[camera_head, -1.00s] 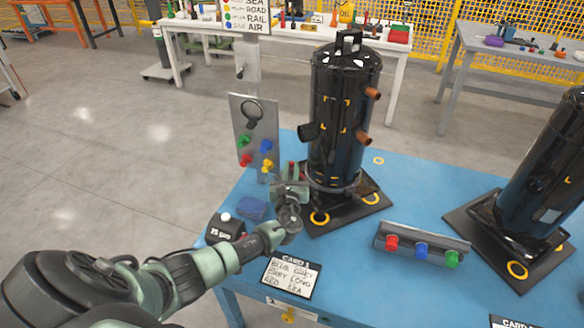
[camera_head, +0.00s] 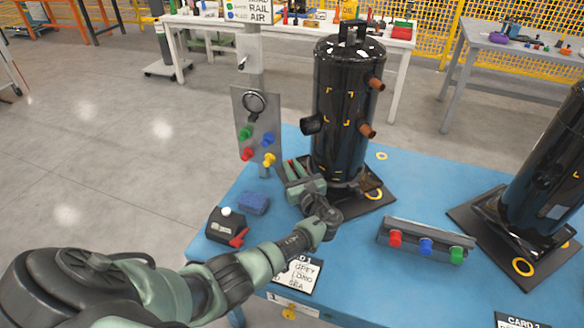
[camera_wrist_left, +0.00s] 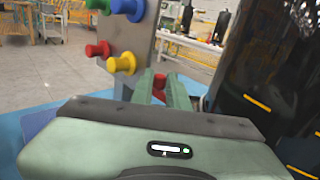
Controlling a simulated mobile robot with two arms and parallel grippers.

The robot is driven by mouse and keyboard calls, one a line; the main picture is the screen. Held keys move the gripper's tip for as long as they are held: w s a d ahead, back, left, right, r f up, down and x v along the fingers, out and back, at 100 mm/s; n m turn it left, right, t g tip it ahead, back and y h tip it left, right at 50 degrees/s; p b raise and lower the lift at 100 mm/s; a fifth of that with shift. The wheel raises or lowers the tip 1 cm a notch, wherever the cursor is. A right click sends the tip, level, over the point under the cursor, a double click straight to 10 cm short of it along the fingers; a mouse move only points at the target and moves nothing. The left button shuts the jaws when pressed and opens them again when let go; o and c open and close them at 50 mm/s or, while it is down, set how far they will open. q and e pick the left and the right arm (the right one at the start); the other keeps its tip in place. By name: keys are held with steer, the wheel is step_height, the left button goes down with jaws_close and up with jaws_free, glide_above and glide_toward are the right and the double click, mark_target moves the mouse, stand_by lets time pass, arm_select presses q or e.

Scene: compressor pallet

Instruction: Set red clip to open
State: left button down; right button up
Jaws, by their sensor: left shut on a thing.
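My left gripper (camera_head: 294,167) is beside the base of the near black compressor (camera_head: 343,110), on its left. In the left wrist view its green fingers (camera_wrist_left: 161,84) are shut on a small red piece (camera_wrist_left: 159,82), mostly hidden between them. I cannot tell whether this piece is the red clip. A red lever-like part (camera_head: 239,238) is on the black box (camera_head: 222,229) with a white knob, left of my forearm. My right gripper is not in view.
A grey panel (camera_head: 240,108) with green, blue, red and yellow knobs stands left of the compressor. A rail (camera_head: 412,252) with red, blue and green knobs lies to the right. A blue block (camera_head: 254,203), a card (camera_head: 306,277) and a second compressor (camera_head: 548,165) share the blue table (camera_head: 410,182).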

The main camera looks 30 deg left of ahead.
arm_select(q)
steer(key=shift+r, duration=0.1)
steer(key=c, duration=1.4)
jaws_free()
steer(key=shift+o, duration=0.2)
steer(key=shift+v, duration=3.9)
